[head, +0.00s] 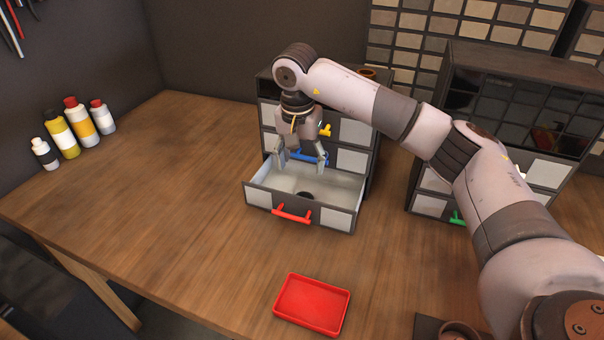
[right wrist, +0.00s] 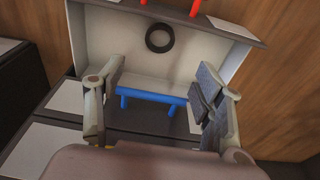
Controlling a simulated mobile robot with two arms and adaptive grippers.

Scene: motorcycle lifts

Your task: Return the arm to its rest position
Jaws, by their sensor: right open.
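My right gripper (head: 301,162) is open above the pulled-out bottom drawer (head: 258,198) of a small dark cabinet (head: 357,160). In the right wrist view its two fingers (right wrist: 160,105) are spread with nothing between them. The drawer has a red handle (head: 292,213) and a dark ring (head: 305,195) lies inside it. The ring also shows in the right wrist view (right wrist: 160,38), apart from the fingers. A blue handle (head: 308,157) on the drawer above is partly behind the gripper. My right arm reaches in from the lower right. My left gripper is not in view.
A red tray (head: 312,304) lies on the wooden table (head: 170,220) in front of the drawer. Several bottles (head: 75,128) stand at the back left. A second dark cabinet (head: 500,65) stands to the right, behind my arm. The table's left half is mostly clear.

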